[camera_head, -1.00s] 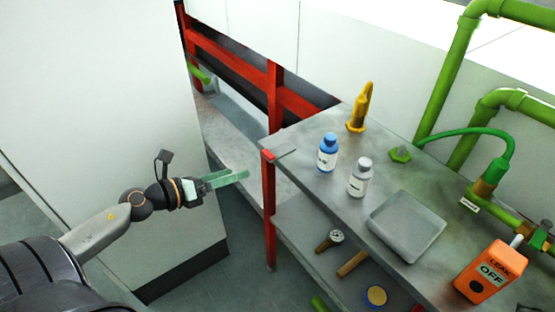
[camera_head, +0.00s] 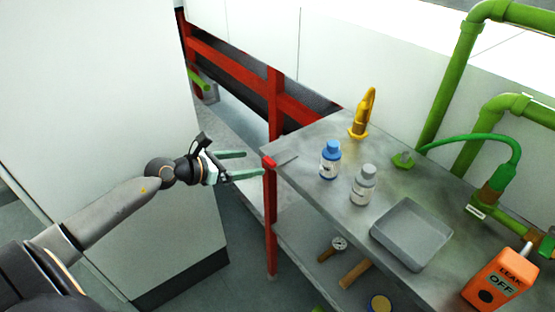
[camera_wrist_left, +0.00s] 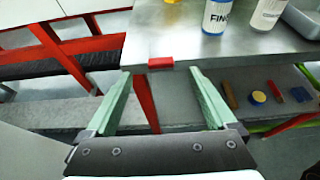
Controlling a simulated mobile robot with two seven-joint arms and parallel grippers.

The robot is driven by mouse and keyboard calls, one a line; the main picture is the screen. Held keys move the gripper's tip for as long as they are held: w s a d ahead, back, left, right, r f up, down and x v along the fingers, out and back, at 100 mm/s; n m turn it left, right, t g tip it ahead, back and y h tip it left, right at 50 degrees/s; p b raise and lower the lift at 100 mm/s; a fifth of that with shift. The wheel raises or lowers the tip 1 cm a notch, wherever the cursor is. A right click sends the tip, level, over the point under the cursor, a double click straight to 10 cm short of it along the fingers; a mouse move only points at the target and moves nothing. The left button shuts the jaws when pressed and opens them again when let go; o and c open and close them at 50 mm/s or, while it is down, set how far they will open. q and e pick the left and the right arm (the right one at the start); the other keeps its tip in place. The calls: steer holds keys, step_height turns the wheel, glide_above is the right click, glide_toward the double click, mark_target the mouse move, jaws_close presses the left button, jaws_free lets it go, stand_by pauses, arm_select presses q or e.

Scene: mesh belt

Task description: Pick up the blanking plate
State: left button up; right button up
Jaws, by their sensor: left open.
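A thin flat grey plate (camera_head: 286,160) with a red end (camera_head: 268,162), which looks like the blanking plate, lies at the near left corner of the metal table. Its red end is at the table edge and also shows in the left wrist view (camera_wrist_left: 160,62). My left gripper (camera_head: 254,163) is open and empty, its green fingers pointing at the red end from the left. In the left wrist view the fingertips (camera_wrist_left: 159,74) lie on either side of the red end, apparently short of it. My right gripper is not in view.
On the table stand a blue-capped bottle (camera_head: 330,160), a grey-capped bottle (camera_head: 363,185), a yellow tool (camera_head: 361,115), a grey tray (camera_head: 411,232) and an orange "LEAK OFF" box (camera_head: 497,281). A red post (camera_head: 270,225) stands under the corner. A lower shelf holds several small items.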

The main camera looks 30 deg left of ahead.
mark_target(267, 162)
arm_select(q)
steer(key=shift+f+x, duration=0.15)
steer(key=shift+x, duration=1.25)
steer(key=shift+f+x, duration=0.15)
steer(key=shift+x, duration=1.3)
steer(key=shift+s, duration=0.2)
steer(key=shift+r, duration=0.1)
jaws_close()
